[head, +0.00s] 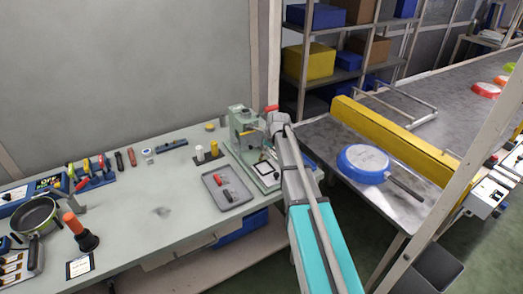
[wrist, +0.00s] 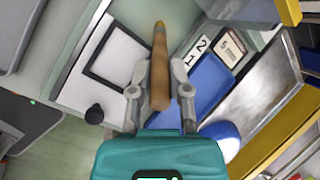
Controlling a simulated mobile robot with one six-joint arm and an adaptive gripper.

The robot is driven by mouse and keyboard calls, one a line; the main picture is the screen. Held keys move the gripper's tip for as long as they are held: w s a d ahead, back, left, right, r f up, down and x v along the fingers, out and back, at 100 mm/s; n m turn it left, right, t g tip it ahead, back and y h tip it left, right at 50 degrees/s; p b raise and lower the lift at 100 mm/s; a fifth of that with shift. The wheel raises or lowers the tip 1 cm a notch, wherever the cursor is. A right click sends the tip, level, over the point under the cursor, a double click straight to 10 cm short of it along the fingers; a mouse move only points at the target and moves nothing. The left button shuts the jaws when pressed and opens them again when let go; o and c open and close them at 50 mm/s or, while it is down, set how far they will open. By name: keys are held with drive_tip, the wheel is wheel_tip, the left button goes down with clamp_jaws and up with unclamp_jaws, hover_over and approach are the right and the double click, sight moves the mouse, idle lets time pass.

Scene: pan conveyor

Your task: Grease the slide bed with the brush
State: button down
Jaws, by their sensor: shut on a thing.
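My gripper (wrist: 160,92) is shut on the brush (wrist: 160,70), a brown wooden handle standing between the two grey fingers in the wrist view. Its narrow, yellowish far end points to the top of that view, over a pale green surface. What looks like the slide bed is the light plate with a black square frame (wrist: 92,60), left of the brush. It belongs to the pale green machine (head: 240,122) at the bench's right end in the head view. Whether the brush touches it cannot be told. My arm hides the gripper and brush in the head view.
A grey tray (head: 240,198) with small red and black items lies left of the machine. A blue tray (wrist: 208,82) and number cards (wrist: 198,50) are right of the brush. A blue pan (head: 362,160) sits on the conveyor beside a yellow rail (head: 390,135). The bench's middle is mostly clear.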

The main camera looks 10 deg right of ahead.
drive_tip(key=shift+w+d, duration=0.1)
drive_tip(key=shift+d, duration=0.25)
idle(0.3)
drive_tip(key=shift+w+d+r, duration=0.1)
drive_tip(key=shift+w+d, duration=0.15)
drive_tip(key=shift+d, duration=0.4)
drive_tip(key=shift+a, duration=0.1)
drive_tip(key=shift+s+a, duration=0.3)
drive_tip(key=shift+a, duration=0.4)
drive_tip(key=shift+a, duration=0.2)
drive_tip(key=shift+s+a, duration=0.25)
drive_tip(key=shift+a, duration=0.35)
drive_tip(key=shift+a, duration=0.1)
idle(0.4)
drive_tip(key=shift+s+a, duration=0.25)
drive_tip(key=shift+a, duration=0.45)
